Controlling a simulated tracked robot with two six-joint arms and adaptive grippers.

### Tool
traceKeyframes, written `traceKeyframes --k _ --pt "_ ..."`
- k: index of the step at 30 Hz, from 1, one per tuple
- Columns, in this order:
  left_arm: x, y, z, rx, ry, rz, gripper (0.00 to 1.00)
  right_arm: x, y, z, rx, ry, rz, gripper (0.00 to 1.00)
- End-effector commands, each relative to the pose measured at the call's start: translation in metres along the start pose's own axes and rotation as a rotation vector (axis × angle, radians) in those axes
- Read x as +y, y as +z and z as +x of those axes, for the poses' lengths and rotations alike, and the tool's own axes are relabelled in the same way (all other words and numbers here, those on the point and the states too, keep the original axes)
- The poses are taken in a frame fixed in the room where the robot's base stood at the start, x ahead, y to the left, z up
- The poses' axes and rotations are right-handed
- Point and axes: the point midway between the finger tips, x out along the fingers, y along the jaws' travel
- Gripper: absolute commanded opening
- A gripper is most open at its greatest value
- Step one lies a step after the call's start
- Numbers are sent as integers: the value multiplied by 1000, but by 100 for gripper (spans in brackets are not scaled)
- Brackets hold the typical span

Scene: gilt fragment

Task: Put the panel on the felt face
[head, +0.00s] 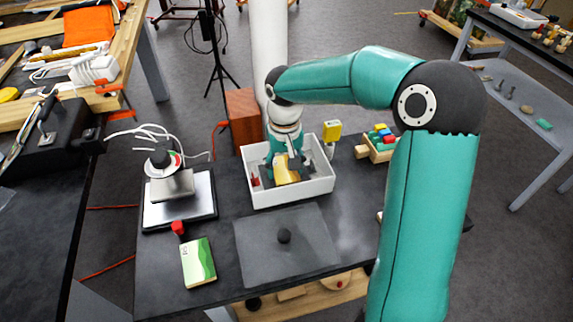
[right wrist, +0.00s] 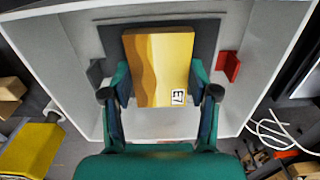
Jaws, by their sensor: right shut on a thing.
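The panel (right wrist: 160,68) is a gold-yellow block with a wavy darker band and a white "E7" label. It also shows in the head view (head: 288,172), inside the white open box. My right gripper (right wrist: 158,92) is shut on the panel, one finger at each side. In the head view my right gripper (head: 287,163) reaches down into the box and hides part of the panel. A dark grey flat face (right wrist: 207,40), perhaps the felt face, lies behind the panel in the right wrist view. I cannot tell whether they touch. My left gripper is not in view.
The white box (head: 318,187) has raised walls; a red piece (right wrist: 228,66) is inside. Nearby are a green-white box (head: 198,262), a silver-plated device (head: 180,198) and a tray of colored blocks (head: 381,146).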

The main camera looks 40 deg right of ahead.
Motion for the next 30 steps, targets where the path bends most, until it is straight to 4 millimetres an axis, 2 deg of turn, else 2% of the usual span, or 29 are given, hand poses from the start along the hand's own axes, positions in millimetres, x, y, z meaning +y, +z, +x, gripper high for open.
traceKeyframes --k 2,3,7,20,26,30 --pt "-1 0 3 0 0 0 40 0 0 3 0 0 0 25" --pt "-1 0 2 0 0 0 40 0 0 2 0 0 0 64" --pt "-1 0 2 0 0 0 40 0 0 2 0 0 0 85" --pt "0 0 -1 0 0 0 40 0 0 -4 2 0 1 85" --pt "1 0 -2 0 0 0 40 1 -1 -33 6 -1 2 85" --pt "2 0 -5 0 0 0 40 0 -1 -63 7 -2 2 85"
